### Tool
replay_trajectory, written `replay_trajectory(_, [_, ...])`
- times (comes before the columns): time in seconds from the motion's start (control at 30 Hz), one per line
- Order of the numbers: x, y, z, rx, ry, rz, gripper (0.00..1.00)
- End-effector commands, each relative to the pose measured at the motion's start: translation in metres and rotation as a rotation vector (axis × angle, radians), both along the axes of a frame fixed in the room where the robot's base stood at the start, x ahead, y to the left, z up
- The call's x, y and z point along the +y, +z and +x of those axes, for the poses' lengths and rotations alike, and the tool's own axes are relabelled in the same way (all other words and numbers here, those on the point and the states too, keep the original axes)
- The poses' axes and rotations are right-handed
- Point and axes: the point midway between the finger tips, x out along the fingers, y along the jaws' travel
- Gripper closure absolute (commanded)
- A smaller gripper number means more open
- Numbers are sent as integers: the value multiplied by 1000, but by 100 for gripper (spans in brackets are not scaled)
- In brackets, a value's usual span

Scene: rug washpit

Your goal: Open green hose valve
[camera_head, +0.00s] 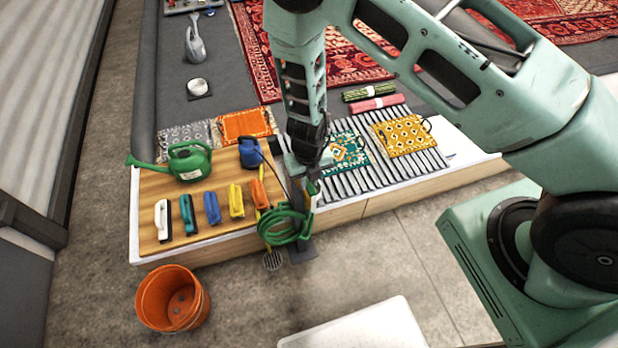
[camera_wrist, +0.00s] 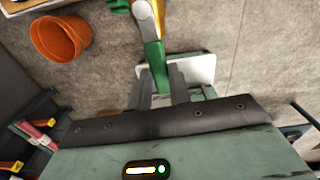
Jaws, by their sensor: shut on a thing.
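The green hose valve shows in the wrist view as a green handle (camera_wrist: 154,58), with its near end between my fingers. My gripper (camera_wrist: 160,88) is shut on this handle. In the head view my gripper (camera_head: 304,168) points down at the top of a grey post at the front edge of the platform. Only a small green bit of the valve (camera_head: 313,187) shows there, and my wrist hides most of it. A coiled green hose (camera_head: 284,228) hangs on the post below.
An orange bucket (camera_head: 173,299) stands on the floor at the front left. Several brushes, a green watering can (camera_head: 188,163) and a blue jug (camera_head: 250,152) stand on the wooden board left of the post. A slatted rack (camera_head: 345,185) with folded rugs lies to the right.

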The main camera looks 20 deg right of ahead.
Motion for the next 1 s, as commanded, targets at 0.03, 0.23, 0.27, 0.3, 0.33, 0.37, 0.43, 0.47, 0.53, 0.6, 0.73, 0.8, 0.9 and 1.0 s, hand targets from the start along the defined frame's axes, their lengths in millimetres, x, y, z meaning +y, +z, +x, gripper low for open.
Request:
replay_trajectory(0.03, [1,1,3,-6,0,0,100])
replay_trajectory(0.23, [0,1,2,-5,1,0,58])
replay_trajectory(0.27, [0,1,2,-4,1,0,58])
replay_trajectory(0.3, [0,1,2,-4,1,0,58])
replay_trajectory(0.33, [0,1,2,-4,1,0,58])
replay_trajectory(0.37, [0,1,1,-3,1,0,58])
replay_trajectory(0.43, [0,1,1,-3,1,0,58])
replay_trajectory(0.47, [0,2,1,-3,2,0,58])
replay_trajectory(0.53, [0,7,1,-4,3,0,58])
replay_trajectory(0.6, [0,16,1,-5,3,-1,58])
replay_trajectory(0.73, [1,41,2,-6,4,0,58])
replay_trajectory(0.8, [2,58,2,-7,5,1,58])
replay_trajectory(0.9, [1,82,2,-8,5,0,58])
replay_trajectory(1.0, [1,106,2,-7,5,1,58])
